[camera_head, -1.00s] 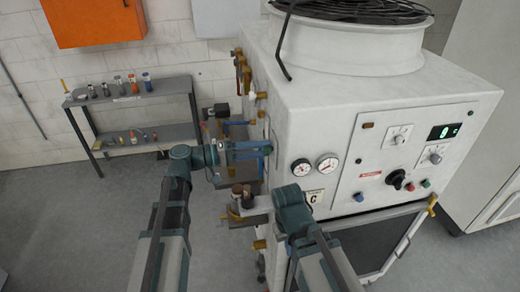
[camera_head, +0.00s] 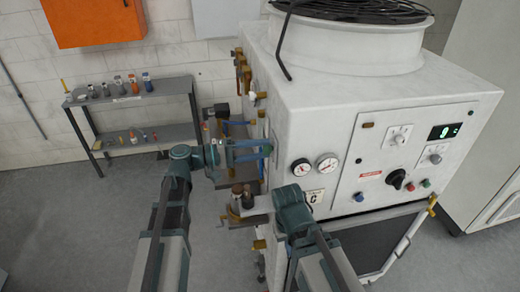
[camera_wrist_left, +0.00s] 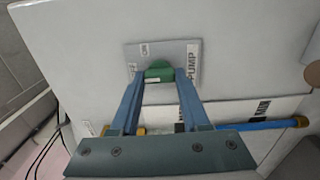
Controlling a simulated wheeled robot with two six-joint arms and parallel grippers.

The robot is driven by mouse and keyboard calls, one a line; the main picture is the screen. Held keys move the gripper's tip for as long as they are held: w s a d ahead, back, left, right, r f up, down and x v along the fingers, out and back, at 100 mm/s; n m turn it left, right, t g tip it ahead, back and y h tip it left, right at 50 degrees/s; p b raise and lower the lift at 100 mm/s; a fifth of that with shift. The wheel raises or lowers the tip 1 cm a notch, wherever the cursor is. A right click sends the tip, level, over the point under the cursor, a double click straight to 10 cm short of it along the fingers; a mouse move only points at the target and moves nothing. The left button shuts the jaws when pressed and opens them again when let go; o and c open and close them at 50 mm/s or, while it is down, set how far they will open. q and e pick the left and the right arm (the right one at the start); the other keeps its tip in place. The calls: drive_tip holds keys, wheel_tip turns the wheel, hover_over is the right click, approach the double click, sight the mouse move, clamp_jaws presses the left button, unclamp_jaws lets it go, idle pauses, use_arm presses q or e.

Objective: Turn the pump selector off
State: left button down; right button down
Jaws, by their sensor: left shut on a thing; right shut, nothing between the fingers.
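The pump selector is a green knob (camera_wrist_left: 159,72) on a small grey plate (camera_wrist_left: 190,52) marked PUMP, on the white machine's side. In the left wrist view it sits between the blue fingertips of my left gripper (camera_wrist_left: 160,76), which is shut on it. In the head view my left gripper (camera_head: 268,149) reaches right to the machine's side, where a bit of green shows at the fingertips.
The white machine (camera_head: 325,95) has gauges (camera_head: 327,163) and a front control panel (camera_head: 425,140). Pipe fittings and valves line its left side close to my grippers. A blue rod (camera_wrist_left: 270,124) shows below the plate. A shelf (camera_head: 135,101) with small bottles stands behind left.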

use_arm(q)
drive_tip(key=shift+c, duration=1.9)
unclamp_jaws()
drive_tip(key=v, duration=1.3)
drive_tip(key=shift+a, duration=0.4)
drive_tip(key=shift+s, duration=0.15)
